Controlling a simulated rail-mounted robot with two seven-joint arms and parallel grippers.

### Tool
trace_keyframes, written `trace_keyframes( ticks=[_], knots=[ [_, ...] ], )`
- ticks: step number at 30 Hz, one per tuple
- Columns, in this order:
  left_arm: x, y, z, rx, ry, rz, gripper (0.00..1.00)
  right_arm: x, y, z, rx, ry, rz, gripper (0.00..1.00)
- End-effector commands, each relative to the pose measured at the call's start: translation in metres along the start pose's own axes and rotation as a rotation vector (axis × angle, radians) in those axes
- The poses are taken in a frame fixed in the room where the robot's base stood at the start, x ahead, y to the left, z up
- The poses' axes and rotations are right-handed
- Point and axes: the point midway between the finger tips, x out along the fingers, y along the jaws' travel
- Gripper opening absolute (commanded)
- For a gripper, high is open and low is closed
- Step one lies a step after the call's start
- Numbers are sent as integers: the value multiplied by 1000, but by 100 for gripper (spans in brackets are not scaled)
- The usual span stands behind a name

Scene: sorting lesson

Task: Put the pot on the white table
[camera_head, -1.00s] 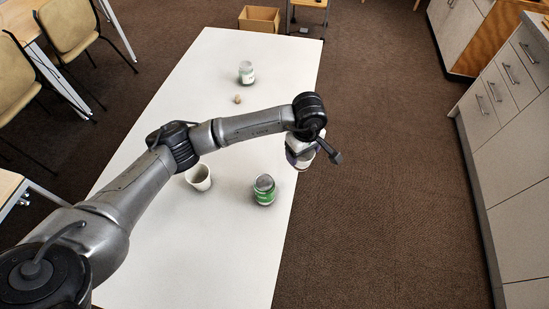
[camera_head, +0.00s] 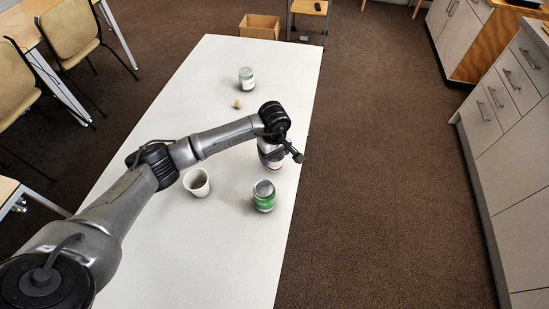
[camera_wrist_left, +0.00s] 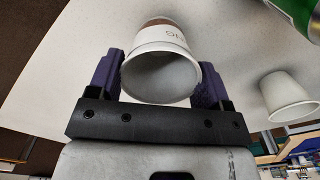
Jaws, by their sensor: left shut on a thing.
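My left gripper (camera_wrist_left: 160,70) is shut on a white pot (camera_wrist_left: 165,45) with dark lettering and a brownish end. In the left wrist view the pot sits between the two purple fingers, its open mouth facing the camera. In the head view the pot is mostly hidden behind my left wrist, over the right edge area of the white table (camera_head: 225,255). I cannot tell whether the pot touches the tabletop. My right gripper is not in view.
A white cup (camera_head: 197,186) and a green jar (camera_head: 264,198) stand near the held pot. Farther back are another jar (camera_head: 246,78) and a small tan object (camera_head: 237,104). A cardboard box (camera_head: 259,28) is on the floor beyond. The table's near part is clear.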

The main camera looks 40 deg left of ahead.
Motion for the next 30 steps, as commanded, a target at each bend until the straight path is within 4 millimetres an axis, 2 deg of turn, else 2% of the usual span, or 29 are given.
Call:
trace_keyframes(
  ticks=[1, 4, 17, 18, 25, 30],
  knots=[
    [10, 0, 1, -1, -3, -2, 51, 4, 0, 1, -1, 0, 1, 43],
    [21, 0, 1, 0, -2, -2, 51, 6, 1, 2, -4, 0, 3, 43],
    [26, 0, 0, 0, 0, 1, 51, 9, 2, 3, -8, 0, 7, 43],
    [26, 0, 0, 0, 0, 1, 74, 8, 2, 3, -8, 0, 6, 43],
    [25, 0, 0, 0, -1, 0, 96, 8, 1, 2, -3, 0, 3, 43],
    [25, 0, 1, 0, -1, 0, 98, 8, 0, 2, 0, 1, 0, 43]
  ],
)
